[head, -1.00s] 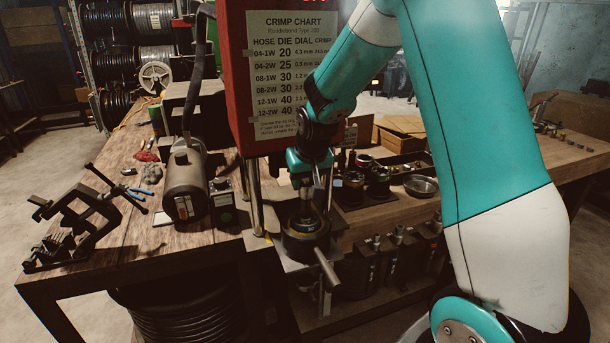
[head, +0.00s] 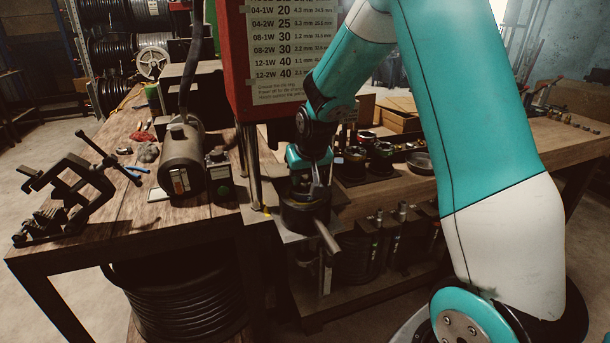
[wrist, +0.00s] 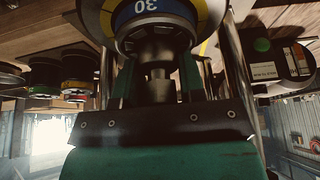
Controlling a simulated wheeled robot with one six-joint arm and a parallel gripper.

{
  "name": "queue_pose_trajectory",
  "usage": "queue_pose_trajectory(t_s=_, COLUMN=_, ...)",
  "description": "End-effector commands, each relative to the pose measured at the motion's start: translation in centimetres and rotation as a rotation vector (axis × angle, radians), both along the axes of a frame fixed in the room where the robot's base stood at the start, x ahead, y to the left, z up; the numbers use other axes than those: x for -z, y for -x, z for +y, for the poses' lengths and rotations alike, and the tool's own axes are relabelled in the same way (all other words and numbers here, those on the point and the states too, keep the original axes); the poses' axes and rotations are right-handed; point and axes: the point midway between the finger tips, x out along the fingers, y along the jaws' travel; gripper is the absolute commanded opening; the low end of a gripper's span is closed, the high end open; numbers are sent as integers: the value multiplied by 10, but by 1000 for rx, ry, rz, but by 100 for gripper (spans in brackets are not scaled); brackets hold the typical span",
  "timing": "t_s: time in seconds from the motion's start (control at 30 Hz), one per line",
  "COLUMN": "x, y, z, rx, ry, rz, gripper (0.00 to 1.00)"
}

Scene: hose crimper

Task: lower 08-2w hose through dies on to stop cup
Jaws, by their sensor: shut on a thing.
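The crimper's die head (head: 303,217) stands at the front of the bench, below the red panel with the crimp chart. My gripper (head: 309,187) points down just above it. In the wrist view my gripper (wrist: 157,90) is shut on the hose's metal end fitting (wrist: 158,55), seen between the fingers. The fitting lines up with the die ring (wrist: 155,12), which has a blue band reading 30 and a yellow edge. The hose's lower part is hidden within the ring. The stop cup is not visible.
The red crimp chart panel (head: 232,65) and steel posts (head: 249,165) stand close to my gripper. A motor (head: 183,160) and a vise (head: 68,195) are on the left. Several die sets (head: 365,160) and a metal bowl (head: 420,163) are on the right.

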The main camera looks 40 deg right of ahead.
Motion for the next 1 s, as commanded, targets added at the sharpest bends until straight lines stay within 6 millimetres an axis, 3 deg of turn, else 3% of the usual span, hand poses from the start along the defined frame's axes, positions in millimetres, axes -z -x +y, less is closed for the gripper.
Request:
queue_pose_trajectory(t_s=0.03, x=16, y=9, z=3, rx=0, ry=-11, rz=41, gripper=9)
queue_pose_trajectory(t_s=0.13, x=17, y=9, z=3, rx=0, ry=-11, rz=41, gripper=9)
queue_pose_trajectory(t_s=0.17, x=17, y=9, z=3, rx=0, ry=-12, rz=40, gripper=39)
queue_pose_trajectory(t_s=0.23, x=17, y=9, z=3, rx=0, ry=-12, rz=40, gripper=55)
queue_pose_trajectory(t_s=0.5, x=16, y=10, z=3, rx=-1, ry=-11, rz=41, gripper=58)
queue_pose_trajectory(t_s=0.57, x=13, y=11, z=3, rx=-1, ry=-11, rz=39, gripper=67)
queue_pose_trajectory(t_s=0.63, x=6, y=14, z=4, rx=-1, ry=-10, rz=38, gripper=67)
queue_pose_trajectory(t_s=0.77, x=-20, y=22, z=6, rx=0, ry=-7, rz=26, gripper=67)
queue_pose_trajectory(t_s=1.0, x=-82, y=43, z=12, rx=1, ry=-2, rz=6, gripper=67)
